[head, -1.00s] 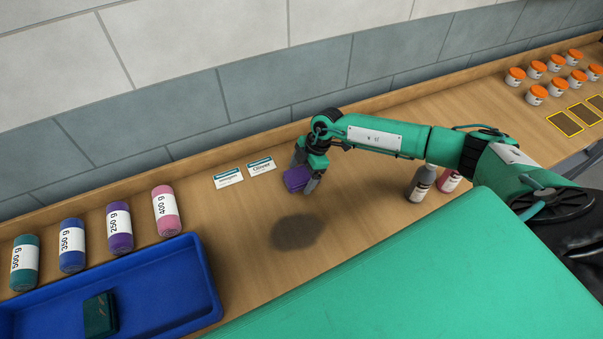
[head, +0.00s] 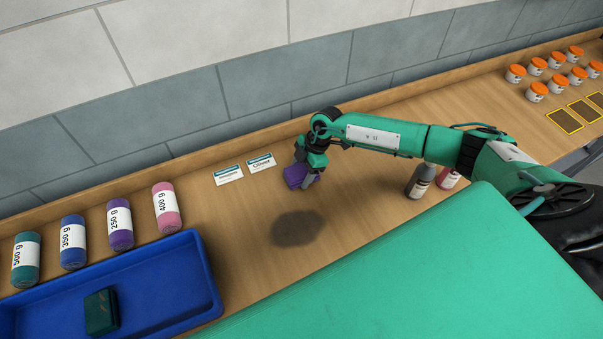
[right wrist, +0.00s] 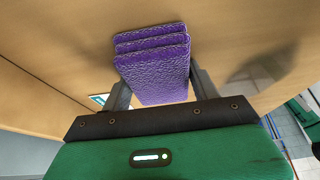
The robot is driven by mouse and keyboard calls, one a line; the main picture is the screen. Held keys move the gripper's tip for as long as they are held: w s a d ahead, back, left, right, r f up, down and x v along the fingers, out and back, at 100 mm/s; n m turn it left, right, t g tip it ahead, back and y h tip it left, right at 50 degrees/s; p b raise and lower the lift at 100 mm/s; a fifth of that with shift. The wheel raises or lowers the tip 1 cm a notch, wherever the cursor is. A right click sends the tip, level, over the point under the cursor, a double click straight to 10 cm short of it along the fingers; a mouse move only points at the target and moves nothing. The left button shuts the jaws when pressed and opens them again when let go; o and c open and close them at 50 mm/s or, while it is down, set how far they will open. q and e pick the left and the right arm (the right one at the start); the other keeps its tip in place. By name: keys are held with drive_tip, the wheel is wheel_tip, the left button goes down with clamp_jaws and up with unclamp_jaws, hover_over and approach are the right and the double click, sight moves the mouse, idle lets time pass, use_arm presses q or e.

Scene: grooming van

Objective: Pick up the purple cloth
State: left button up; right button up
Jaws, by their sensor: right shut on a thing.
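The purple cloth (head: 297,176) is a folded, textured stack held in my right gripper (head: 306,178) over the wooden counter, near the back wall. In the right wrist view the cloth (right wrist: 153,62) sits between the two fingers of my right gripper (right wrist: 158,85), which are shut on its sides. A dark shadow lies on the counter below and in front of the gripper, so the cloth appears raised off the wood. My left gripper is not in view.
Two name cards (head: 228,174) lie left of the cloth. Orange-lidded jars (head: 537,91) are far right.

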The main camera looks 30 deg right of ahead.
sight(302, 171)
drive_tip(key=shift+r, duration=0.1)
wheel_tip(302, 171, up, 20)
drive_tip(key=b, duration=0.6)
drive_tip(key=shift+c, duration=0.2)
drive_tip(key=o, duration=0.5)
drive_tip(key=c, duration=0.3)
